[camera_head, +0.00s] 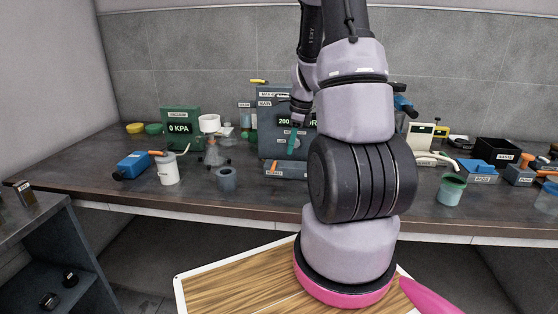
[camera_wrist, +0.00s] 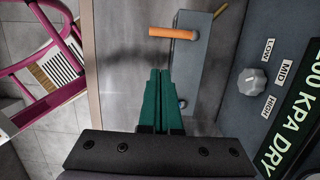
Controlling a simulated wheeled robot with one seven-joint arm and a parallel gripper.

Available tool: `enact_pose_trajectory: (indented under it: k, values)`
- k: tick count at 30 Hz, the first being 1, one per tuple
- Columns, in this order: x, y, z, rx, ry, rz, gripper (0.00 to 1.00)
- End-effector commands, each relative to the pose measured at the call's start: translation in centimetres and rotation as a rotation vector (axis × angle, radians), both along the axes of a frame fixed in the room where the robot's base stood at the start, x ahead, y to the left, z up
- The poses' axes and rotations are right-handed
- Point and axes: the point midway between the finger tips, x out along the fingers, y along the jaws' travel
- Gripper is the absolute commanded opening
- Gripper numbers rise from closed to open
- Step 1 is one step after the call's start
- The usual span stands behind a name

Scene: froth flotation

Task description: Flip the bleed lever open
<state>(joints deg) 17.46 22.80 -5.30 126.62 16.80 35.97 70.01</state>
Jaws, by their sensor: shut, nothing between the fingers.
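The bleed lever appears to be the orange handle (camera_wrist: 172,32) on a narrow blue-grey block (camera_wrist: 200,65) in the wrist view. In the head view this block (camera_head: 292,170) sits low in front of the regulator panel (camera_head: 267,142); its label is too small to read surely. My gripper has green fingers (camera_wrist: 162,82), pressed together and empty. In the wrist view the fingertips lie beside the block, below the orange handle in the picture and apart from it. In the head view the gripper (camera_head: 292,141) points down in front of the panel, above the block.
A grey knob (camera_wrist: 252,81) marked LOW, MID and HIGH is on the panel near my gripper. A green vacuum gauge (camera_head: 181,125), a blue pump (camera_head: 132,165) and a white bottle (camera_head: 168,170) stand to the left. A grey cup (camera_head: 226,179) is nearer the block.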

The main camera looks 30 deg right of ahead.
Motion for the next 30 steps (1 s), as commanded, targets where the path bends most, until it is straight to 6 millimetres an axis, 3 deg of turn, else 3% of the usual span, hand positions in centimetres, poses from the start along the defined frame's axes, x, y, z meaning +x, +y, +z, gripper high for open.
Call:
enact_pose_trajectory:
  k: [4,9,30]
  values:
    - [0.2,0.5,-3.2,0.002,0.005,-0.001,0.0]
    - [1.5,2.3,-4.6,0.0,0.001,0.001,0.0]
    - [2.2,3.4,-5.3,0.0,0.0,-0.012,0.0]
